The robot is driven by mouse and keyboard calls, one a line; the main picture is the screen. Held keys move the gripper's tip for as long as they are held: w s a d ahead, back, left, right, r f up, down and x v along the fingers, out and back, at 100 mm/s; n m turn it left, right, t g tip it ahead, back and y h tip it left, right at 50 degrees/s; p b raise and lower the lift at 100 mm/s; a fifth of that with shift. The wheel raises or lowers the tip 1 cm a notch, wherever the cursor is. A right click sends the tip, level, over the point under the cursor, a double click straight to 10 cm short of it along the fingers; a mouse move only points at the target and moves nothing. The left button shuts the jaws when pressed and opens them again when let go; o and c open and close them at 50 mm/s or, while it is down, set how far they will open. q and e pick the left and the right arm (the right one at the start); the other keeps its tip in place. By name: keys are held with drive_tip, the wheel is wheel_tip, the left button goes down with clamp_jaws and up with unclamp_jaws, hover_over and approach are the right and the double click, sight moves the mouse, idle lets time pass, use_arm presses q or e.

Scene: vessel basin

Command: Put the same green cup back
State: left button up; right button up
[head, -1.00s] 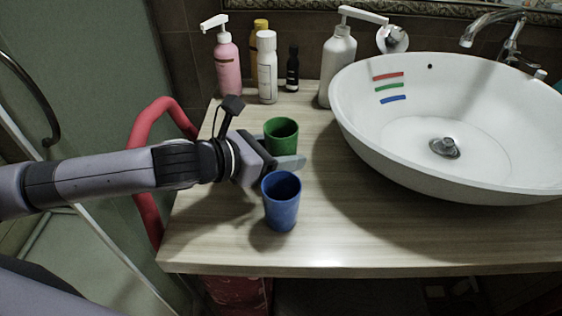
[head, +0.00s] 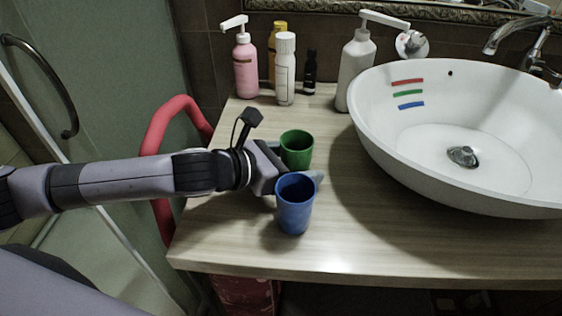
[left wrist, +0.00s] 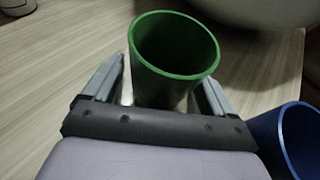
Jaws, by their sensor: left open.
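The green cup (head: 297,148) stands upright on the wooden counter, left of the basin. In the left wrist view the green cup (left wrist: 172,62) sits between the two fingers of my left gripper (left wrist: 165,85). The fingers are open, with a gap visible on the left side. In the head view my left gripper (head: 296,172) reaches in from the left, and the blue cup (head: 294,208) partly hides its fingers. The blue cup stands upright in front of the green one and shows at the lower right of the left wrist view (left wrist: 300,140). My right gripper is not in view.
The white basin (head: 440,190) with red, green and blue marks fills the right. A pink pump bottle (head: 245,68), white bottle (head: 285,70), dark bottle (head: 310,72) and large white dispenser (head: 357,70) stand behind. The counter's front strip (head: 370,250) is clear.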

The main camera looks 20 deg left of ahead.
use_arm(q)
drive_tip(key=v, duration=1.2)
drive_tip(key=shift+p, duration=0.4)
drive_tip(key=shift+r, duration=0.15)
